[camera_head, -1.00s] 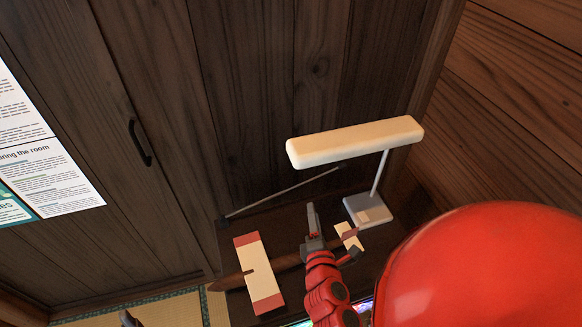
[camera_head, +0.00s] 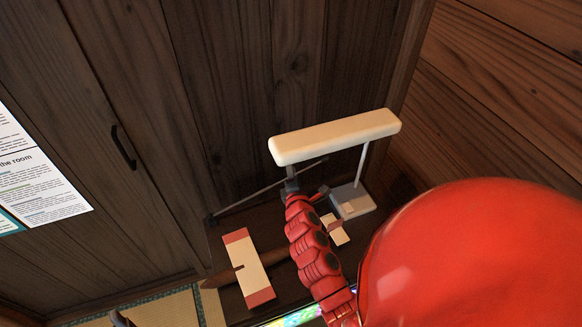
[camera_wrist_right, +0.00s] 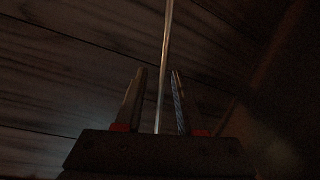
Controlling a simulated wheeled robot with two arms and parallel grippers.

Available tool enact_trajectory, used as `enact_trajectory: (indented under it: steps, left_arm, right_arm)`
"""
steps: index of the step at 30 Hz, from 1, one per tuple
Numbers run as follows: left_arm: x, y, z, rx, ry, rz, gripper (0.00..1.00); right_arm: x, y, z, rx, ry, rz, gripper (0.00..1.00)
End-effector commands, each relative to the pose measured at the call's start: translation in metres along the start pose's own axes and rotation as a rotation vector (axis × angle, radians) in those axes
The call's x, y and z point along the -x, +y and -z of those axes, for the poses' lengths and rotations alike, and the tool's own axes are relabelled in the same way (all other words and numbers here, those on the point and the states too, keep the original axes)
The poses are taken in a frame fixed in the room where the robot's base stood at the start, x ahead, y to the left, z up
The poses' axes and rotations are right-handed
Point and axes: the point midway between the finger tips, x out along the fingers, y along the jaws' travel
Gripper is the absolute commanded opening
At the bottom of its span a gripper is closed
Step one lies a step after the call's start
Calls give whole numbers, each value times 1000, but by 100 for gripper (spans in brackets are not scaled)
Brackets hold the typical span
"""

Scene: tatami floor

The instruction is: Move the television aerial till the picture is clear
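The television aerial (camera_head: 262,191) is a thin grey metal rod. It rises to the right from a small dark base on the television's top (camera_head: 222,250), and its upper end passes behind my right gripper (camera_head: 291,183). In the right wrist view the rod (camera_wrist_right: 165,50) runs between the two fingers of that gripper (camera_wrist_right: 158,98), with gaps beside it, so the gripper is open around it. Only a bright multicoloured strip of the television screen (camera_head: 297,317) shows, so I cannot judge the picture. A dark tip (camera_head: 122,318) at the bottom left may be my left gripper.
A cream-topped lamp (camera_head: 335,137) with a grey base (camera_head: 352,202) stands close to the right gripper. A wooden model plane (camera_head: 247,268) with cream and red wings lies below the aerial. Dark wood panels stand close behind.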

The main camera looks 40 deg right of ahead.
Motion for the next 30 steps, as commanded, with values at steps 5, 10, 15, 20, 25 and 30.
enact_trajectory:
  steps: [5,10,15,20,25,30]
  left_arm:
    - [-1,0,0,0,0,0,80]
    - [0,0,0,0,0,0,80]
    - [0,0,0,0,0,0,80]
    - [0,0,0,0,0,0,80]
    - [0,0,0,0,0,0,80]
    - [0,0,0,0,0,0,80]
  right_arm:
    - [-4,0,0,0,1,0,38]
    - [-3,-1,0,1,1,0,38]
    - [-3,-1,0,1,1,1,7]
    - [-3,-1,0,1,1,1,0]
    - [-3,-1,0,1,1,1,0]
    - [-3,-1,0,1,1,1,0]
